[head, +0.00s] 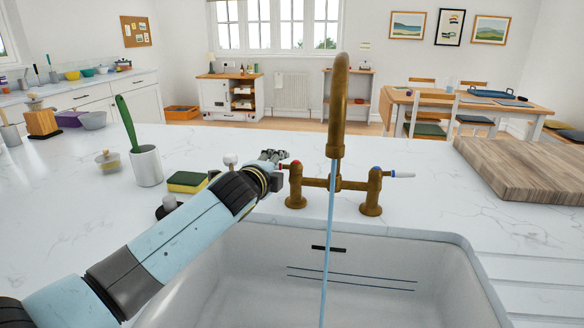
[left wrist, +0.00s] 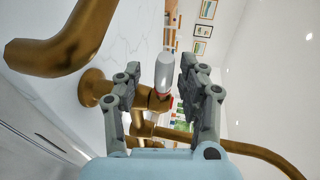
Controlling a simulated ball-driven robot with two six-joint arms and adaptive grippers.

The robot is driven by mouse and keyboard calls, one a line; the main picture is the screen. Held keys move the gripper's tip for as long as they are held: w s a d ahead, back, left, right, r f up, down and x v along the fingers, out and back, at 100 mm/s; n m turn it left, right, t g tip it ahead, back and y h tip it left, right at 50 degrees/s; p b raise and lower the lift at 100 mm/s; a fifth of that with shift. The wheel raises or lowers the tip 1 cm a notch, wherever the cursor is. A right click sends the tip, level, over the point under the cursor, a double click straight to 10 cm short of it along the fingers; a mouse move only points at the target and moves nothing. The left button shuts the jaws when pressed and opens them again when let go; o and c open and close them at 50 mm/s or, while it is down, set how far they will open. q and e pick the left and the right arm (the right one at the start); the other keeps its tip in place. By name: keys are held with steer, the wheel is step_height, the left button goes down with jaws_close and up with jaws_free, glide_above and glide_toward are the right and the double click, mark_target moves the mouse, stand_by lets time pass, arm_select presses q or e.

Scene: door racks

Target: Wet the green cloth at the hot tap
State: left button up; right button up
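The brass tap (head: 338,110) stands behind the white sink (head: 250,285), and a blue stream of water (head: 328,240) runs from its spout into the basin. The hot tap's lever, white with a red ring, shows in the left wrist view (left wrist: 163,72). My left gripper (head: 274,157) is at this left-hand lever; in the left wrist view its two grey fingers (left wrist: 160,62) are apart on either side of it. The cold lever (head: 400,174), with a blue mark, points right. I see no green cloth in either view. My right gripper is out of view.
A yellow and green sponge (head: 187,182) lies on the counter behind my left arm. A white cup (head: 146,166) with a green-handled utensil and a small lidded jar (head: 108,160) stand further left. A wooden board (head: 525,165) lies at the right. The counter beyond the tap is clear.

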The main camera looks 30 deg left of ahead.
arm_select(q)
steer(key=shift+s+r, duration=0.1)
steer(key=v, duration=1.1)
steer(key=shift+s, duration=0.35)
steer(key=shift+d+r, duration=0.1)
steer(key=shift+d, duration=0.05)
